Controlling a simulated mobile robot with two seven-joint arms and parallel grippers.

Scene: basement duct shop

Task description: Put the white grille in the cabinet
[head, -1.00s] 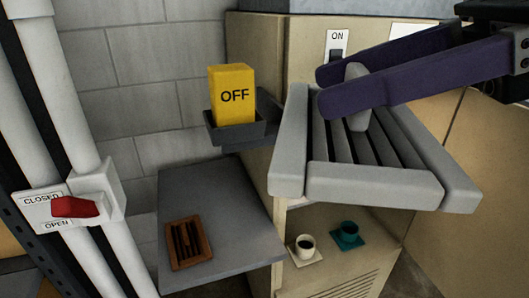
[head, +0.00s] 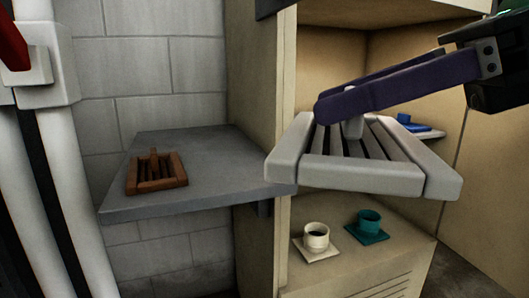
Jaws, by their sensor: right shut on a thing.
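The white grille (head: 375,172), pale with slanted slats and a short knob, is held in the air in front of the open beige cabinet (head: 257,70). My right gripper (head: 335,103), with purple fingers, is shut on the grille's knob from above right. The grille hangs roughly level and hides part of the cabinet's middle shelf and opening. Whether any of it is past the cabinet's front edge I cannot tell. My left gripper is not in view.
A grey side shelf (head: 210,190) at left bears a brown grille (head: 157,178). A blue object (head: 410,123) sits farther back right. White pipes (head: 60,180) stand at far left.

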